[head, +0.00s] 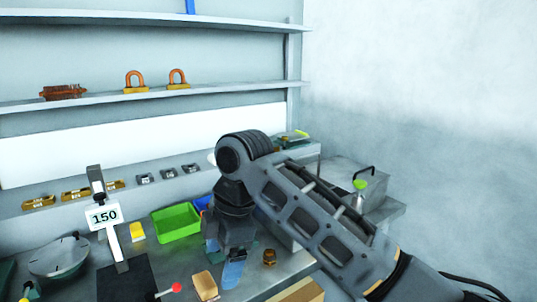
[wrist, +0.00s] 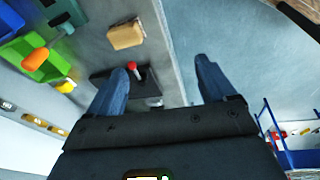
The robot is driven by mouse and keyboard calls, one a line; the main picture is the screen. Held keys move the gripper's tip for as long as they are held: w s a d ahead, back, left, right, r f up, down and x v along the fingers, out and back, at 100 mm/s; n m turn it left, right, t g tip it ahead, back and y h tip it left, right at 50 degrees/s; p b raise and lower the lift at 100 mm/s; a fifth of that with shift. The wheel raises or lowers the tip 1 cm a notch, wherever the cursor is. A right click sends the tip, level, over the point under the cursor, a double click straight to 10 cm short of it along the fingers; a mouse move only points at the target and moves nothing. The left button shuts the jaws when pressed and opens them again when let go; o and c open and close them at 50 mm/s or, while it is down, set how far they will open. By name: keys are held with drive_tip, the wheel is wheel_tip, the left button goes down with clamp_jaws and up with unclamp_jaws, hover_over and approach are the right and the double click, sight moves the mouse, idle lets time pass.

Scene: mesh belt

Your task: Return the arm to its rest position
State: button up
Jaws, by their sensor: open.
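My arm reaches from the lower right over the workbench (head: 210,292) in the head view. My gripper (head: 232,268) points down at its end, with blue fingers low over the bench. In the wrist view my gripper (wrist: 161,78) has its two blue fingers wide apart with nothing held between them. A red-knobbed lever (wrist: 133,68) shows beyond the left finger. How far the fingertips are from the bench top is hard to tell.
A tan block (head: 205,285) and a brass fitting (head: 269,257) stand close to my gripper. Shelves (head: 200,92) hold padlocks (head: 136,82). The wall side at right looks open.

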drive_tip(key=s+a+f+m+t+y+b, duration=0.1)
drive_tip(key=s+a+f+m+y, duration=0.25)
drive_tip(key=f, duration=0.35)
drive_tip(key=s+a+f+m+t+y+b, duration=0.2)
drive_tip(key=s+f+m+y, duration=0.1)
drive_tip(key=s+f, duration=0.3)
drive_tip(key=s+d+f+m+t+b, duration=0.2)
drive_tip(key=s+d+f+m+t, duration=0.3)
drive_tip(key=s+d+f+m, duration=0.3)
drive_tip(key=s+d+f+m+t+h+b, duration=0.3)
drive_tip(key=s+d+m+h, duration=0.4)
drive_tip(key=s+d, duration=0.6)
drive_tip(key=s+d+r+m+t+h, duration=0.1)
drive_tip(key=s+d+r, duration=0.3)
drive_tip(key=s+d, duration=0.2)
drive_tip(key=s+d+r+m+t+h+b, duration=0.1)
drive_tip(key=s+d+r+t, duration=0.1)
drive_tip(key=s+d+r, duration=0.2)
drive_tip(key=s+d, duration=0.3)
drive_tip(key=d, duration=0.1)
drive_tip(key=shift+r+t, duration=0.3)
